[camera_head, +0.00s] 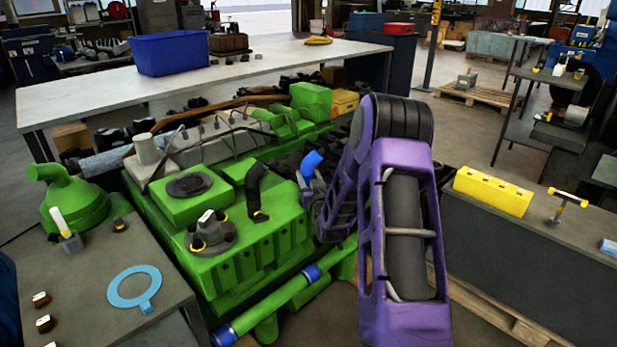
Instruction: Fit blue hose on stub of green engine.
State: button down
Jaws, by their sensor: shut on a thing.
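The green engine (236,262) fills the middle of the view, with a grey ribbed top section. A short bent blue hose (313,160) stands above the engine's right part, at my gripper (307,190). My gripper is at the end of my purple arm and is shut on the hose, partly hidden by the arm. A black bent hose (257,188) with a yellow clamp sits on the engine left of the gripper. I cannot make out a bare stub near the blue hose; the arm hides that part of the engine. Whether the hose touches the engine is unclear.
A grey table (95,268) at left front holds a light blue ring (135,287) and a green housing (75,203). A bench (520,245) at right holds a yellow block (493,191) and a T-handled tool (566,201). A long table with a blue bin (170,53) stands behind.

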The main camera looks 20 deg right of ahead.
jog(key=shift+f, duration=0.15)
jog(key=shift+c, duration=1.5)
grip_release()
jog(key=s+a, duration=0.3)
jog(key=s, duration=1.4)
